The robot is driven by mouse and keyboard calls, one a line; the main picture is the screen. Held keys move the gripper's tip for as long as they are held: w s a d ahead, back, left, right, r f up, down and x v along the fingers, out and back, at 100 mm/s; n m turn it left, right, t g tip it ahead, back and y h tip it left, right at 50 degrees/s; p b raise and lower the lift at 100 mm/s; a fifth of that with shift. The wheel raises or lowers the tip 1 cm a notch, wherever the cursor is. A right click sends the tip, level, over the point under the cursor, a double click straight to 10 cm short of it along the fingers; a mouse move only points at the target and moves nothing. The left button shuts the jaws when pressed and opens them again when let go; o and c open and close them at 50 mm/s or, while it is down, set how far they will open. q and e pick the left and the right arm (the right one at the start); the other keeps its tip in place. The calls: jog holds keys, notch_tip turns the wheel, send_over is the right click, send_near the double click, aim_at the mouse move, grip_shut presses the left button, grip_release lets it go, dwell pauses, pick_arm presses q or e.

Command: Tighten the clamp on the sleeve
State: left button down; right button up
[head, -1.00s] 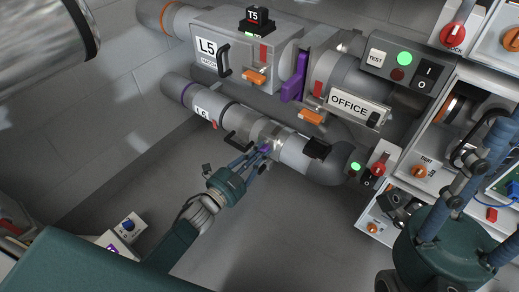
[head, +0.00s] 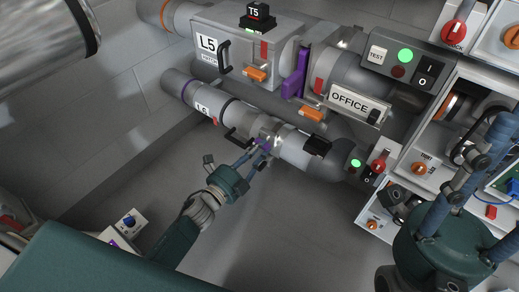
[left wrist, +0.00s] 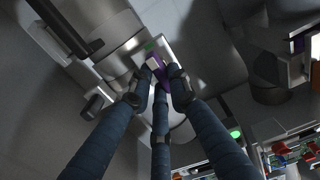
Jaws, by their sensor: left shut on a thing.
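The sleeve (head: 294,147) is the pale section of the lower pipe, left of the dark elbow. A shiny metal clamp band (head: 270,134) wraps around it. A small purple clamp lever or handle (left wrist: 157,70) sits at the band, between my fingertips in the left wrist view. My left gripper (head: 262,152) reaches up from below and is shut on this purple piece; the fingers hide part of it. How tight the band is cannot be told. My right gripper (head: 497,185) is at the lower right, fingers spread, away from the clamp; its tips are partly out of frame.
Above runs a larger pipe with the L5 box (head: 245,48), a purple slide plate (head: 296,75) and the OFFICE sign (head: 355,103). Control panels (head: 404,62) crowd the right. The floor below the pipe is clear.

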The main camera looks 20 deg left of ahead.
dwell(0.3)
pick_arm(q)
jog(key=c, duration=1.6)
grip_release()
jog(key=shift+c, duration=0.2)
jog(key=v, duration=1.2)
